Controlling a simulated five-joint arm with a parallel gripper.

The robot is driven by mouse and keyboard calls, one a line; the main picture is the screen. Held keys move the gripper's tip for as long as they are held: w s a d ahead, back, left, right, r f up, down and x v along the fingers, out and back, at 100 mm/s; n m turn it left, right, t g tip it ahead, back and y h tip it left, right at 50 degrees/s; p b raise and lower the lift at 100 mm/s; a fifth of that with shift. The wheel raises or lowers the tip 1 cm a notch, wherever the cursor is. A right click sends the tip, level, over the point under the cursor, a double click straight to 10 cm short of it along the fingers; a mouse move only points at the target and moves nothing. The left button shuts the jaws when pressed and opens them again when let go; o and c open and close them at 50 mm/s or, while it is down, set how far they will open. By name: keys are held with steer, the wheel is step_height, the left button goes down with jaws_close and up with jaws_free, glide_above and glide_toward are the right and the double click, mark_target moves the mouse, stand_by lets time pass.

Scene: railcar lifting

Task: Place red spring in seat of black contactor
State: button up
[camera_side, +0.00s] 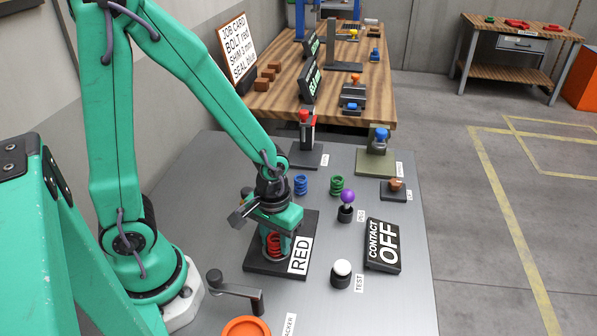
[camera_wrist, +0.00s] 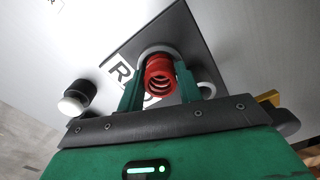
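The red spring (camera_side: 273,245) stands upright at the black base plate (camera_side: 258,265) marked RED. My gripper (camera_side: 276,243) is above this plate, pointing down, with its fingers around the spring. In the wrist view the red spring (camera_wrist: 160,76) sits between my two green fingers (camera_wrist: 161,92), close to both. I cannot tell whether they press on it. A grey ring shows around the spring's far end, near the plate. Much of the plate and the spring's top are hidden by my gripper in the side view. I cannot tell which part is the contactor's seat.
A black CONTACT OFF sign (camera_side: 383,245), a white button (camera_side: 342,272) and a purple-topped peg (camera_side: 347,203) stand to the right. Blue (camera_side: 301,185) and green (camera_side: 337,185) springs stand behind. A crank handle (camera_side: 238,291) and orange ring (camera_side: 246,327) are in front.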

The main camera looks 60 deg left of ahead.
steer(key=o, duration=0.3)
steer(key=shift+r, duration=0.1)
step_height(320, 180, up, 12)
stand_by(1.0)
steer(key=shift+r, duration=0.1)
stand_by(0.4)
step_height(320, 180, up, 8)
steer(key=m+t, duration=0.4)
steer(key=t, duration=0.1)
glide_above(275, 237)
steer(key=s+a, duration=0.2)
steer(key=a, duration=0.2)
steer(key=shift+s+d+r+m+t, duration=0.1)
steer(key=shift+s+r+m+t, duration=0.25)
steer(key=shift+r, duration=0.1)
